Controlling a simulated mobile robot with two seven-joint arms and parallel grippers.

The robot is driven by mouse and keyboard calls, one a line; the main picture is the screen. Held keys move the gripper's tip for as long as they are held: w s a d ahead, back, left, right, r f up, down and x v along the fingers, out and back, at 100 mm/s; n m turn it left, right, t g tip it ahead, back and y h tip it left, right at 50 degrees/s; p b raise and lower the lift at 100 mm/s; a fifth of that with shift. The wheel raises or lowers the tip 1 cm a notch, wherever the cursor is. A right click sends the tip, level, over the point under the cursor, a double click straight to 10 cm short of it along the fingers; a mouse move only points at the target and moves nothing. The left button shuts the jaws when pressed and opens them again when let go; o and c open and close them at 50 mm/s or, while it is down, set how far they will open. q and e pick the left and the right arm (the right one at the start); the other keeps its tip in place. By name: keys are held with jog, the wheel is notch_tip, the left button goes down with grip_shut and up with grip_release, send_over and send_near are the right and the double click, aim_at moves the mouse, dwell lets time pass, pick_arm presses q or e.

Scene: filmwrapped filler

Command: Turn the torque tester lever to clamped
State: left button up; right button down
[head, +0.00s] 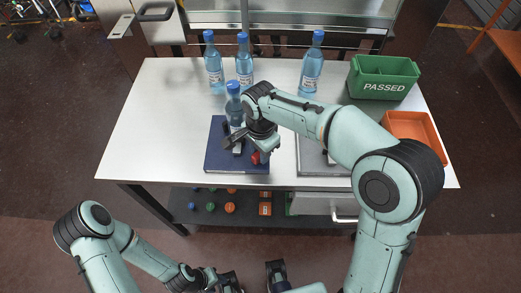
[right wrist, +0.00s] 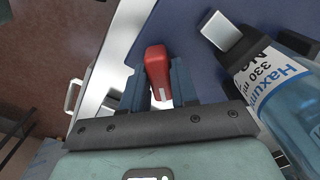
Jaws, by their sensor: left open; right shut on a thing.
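The torque tester (head: 219,158) has a dark blue base and stands near the front edge of the white table. A blue-capped water bottle (head: 234,112) stands upright at it, partly behind my right gripper. The red lever (head: 257,158) is at the tester's right front; it also shows in the right wrist view (right wrist: 156,66). My right gripper (head: 262,152) is shut on the red lever, with one finger on each side of it. The lever's far end and pivot are partly hidden. My left gripper (head: 226,282) is open and low at the bottom edge, away from the table.
More blue-capped bottles (head: 214,66) stand at the back of the table (head: 150,115). A green PASSED bin (head: 383,78) and an orange tray (head: 414,130) are on the right. A grey plate (head: 312,158) lies behind my right arm. The table's left side is clear.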

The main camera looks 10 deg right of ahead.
jog(key=c, duration=1)
grip_release()
jog(key=shift+o, duration=0.2)
notch_tip(320, 180, up, 14)
jog(key=p, duration=0.2)
jog(key=shift+f, duration=0.25)
